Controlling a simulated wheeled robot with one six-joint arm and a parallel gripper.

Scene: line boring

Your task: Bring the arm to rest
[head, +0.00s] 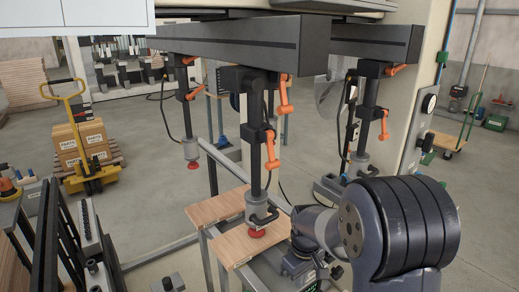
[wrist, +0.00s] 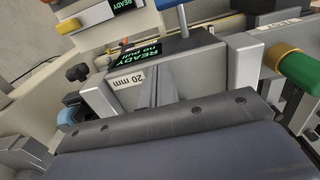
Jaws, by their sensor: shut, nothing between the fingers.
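My arm (head: 400,228) shows at the lower right of the head view, bent down toward the area beside the wooden boards. Its large dark joint is in front, and my gripper's fingers cannot be made out there. In the wrist view my gripper (wrist: 154,78) is shut, with its narrow fingers together and nothing held. The fingers point toward a dark box with a green READY display (wrist: 140,56) and a 20 mm label. I cannot tell whether they touch it.
Wooden boards (head: 218,208) lie on a metal frame left of my arm. Drilling heads with orange handles (head: 270,145) hang from dark beams (head: 235,45) above. A green cylinder (wrist: 296,70) and a blue knob (wrist: 68,116) stand near my gripper. Open floor (head: 145,190) lies left.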

